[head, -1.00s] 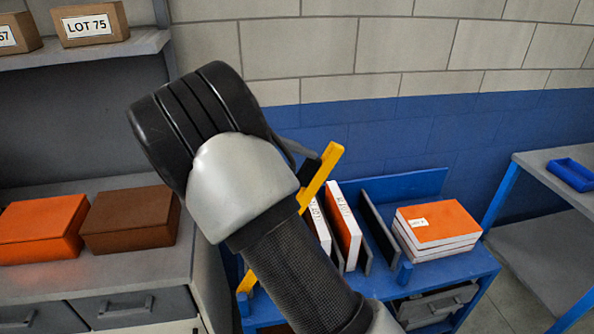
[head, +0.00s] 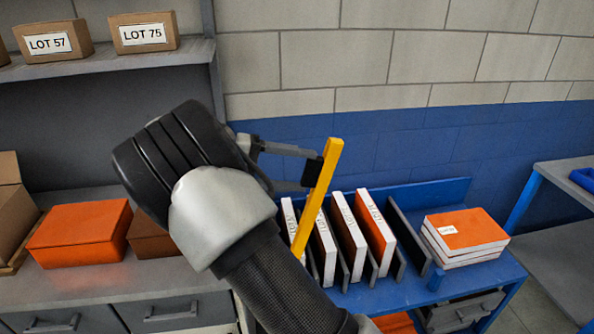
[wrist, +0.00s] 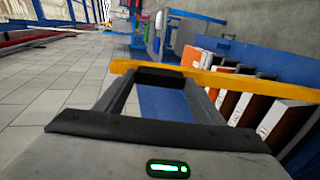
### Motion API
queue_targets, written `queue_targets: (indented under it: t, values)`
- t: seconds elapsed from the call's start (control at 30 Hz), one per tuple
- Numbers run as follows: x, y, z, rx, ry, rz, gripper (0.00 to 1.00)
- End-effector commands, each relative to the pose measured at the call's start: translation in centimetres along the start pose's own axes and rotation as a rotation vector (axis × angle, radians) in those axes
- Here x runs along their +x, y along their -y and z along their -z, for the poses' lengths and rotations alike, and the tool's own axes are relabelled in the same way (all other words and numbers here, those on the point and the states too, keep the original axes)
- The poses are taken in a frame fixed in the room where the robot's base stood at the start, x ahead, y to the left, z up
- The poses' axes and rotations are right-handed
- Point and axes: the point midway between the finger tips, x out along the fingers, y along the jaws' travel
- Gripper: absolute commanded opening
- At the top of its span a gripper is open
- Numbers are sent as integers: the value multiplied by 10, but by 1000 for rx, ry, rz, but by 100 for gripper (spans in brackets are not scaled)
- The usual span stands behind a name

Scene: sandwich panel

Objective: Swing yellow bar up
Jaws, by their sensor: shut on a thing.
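The yellow bar (head: 321,193) stands steeply tilted in front of the row of panels in the head view, its upper end leaning right. Its lower part is hidden behind my arm. My gripper (head: 312,171) is at the upper part of the bar, with its dark fingers against it. In the wrist view the bar (wrist: 245,82) runs across the picture just past my gripper (wrist: 165,80), whose fingers are shut on it.
Several white and orange panels (head: 374,228) stand in slots of the blue rack (head: 455,192), close behind the bar. A flat orange-topped stack (head: 465,233) lies to the right. An orange box (head: 80,236) sits on the grey bench at left. The wall above the rack is clear.

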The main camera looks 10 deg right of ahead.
Motion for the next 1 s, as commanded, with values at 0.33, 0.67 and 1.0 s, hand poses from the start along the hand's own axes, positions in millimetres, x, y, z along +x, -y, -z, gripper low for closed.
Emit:
queue_targets:
  t: [0.33, 0.67, 1.0]
  values:
    - [0, -1, 0, -2, 1, -8, 22]
    - [0, -1, 0, -2, 0, -7, 81]
    - [-7, 0, 0, 0, -1, -5, 81]
